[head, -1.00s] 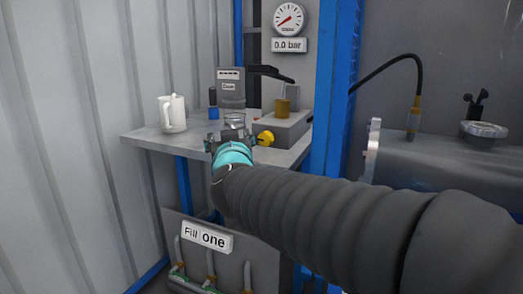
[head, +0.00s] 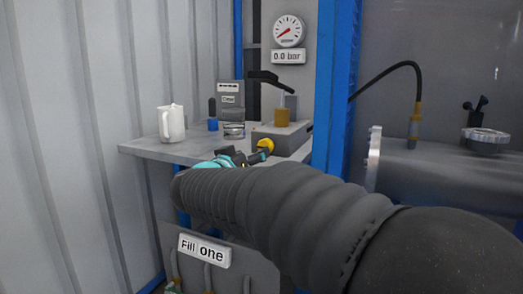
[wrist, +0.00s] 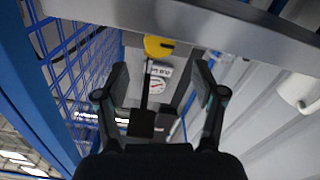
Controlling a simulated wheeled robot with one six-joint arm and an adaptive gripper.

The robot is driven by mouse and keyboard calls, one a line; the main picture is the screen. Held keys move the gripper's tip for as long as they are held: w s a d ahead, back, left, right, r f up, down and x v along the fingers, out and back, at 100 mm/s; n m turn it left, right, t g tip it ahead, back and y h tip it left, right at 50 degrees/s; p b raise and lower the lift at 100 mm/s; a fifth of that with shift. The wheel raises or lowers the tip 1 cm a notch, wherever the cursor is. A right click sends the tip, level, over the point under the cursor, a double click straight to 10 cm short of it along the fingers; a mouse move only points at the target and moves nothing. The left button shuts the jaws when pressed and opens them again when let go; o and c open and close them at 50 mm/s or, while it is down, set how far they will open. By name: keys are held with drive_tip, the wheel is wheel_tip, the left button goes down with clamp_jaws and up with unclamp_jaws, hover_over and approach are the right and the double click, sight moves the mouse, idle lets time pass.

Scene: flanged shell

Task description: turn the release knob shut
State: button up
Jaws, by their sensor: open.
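The yellow release knob (head: 266,145) sits on the front of the grey pump block (head: 281,138) on the shelf. In the wrist view the yellow knob (wrist: 158,47) shows beyond my fingertips, roughly centred between them. My gripper (head: 247,157) is just left of and in front of the knob in the head view, partly hidden behind my arm. In the wrist view my gripper (wrist: 160,80) has its two dark fingers spread with nothing held between them. The fingers appear apart from the knob; exact distance is hard to tell.
A blue post (head: 334,100) rises right of the pump. A gauge (head: 289,31) above a "0.0 bar" sign hangs behind.

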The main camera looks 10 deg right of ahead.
sight(266, 142)
drive_tip(key=x, duration=0.7)
drive_tip(key=shift+w+d+b, duration=0.25)
drive_tip(key=shift+w+b, duration=0.05)
drive_tip(key=shift+b, duration=0.05)
drive_tip(key=c, duration=1.1)
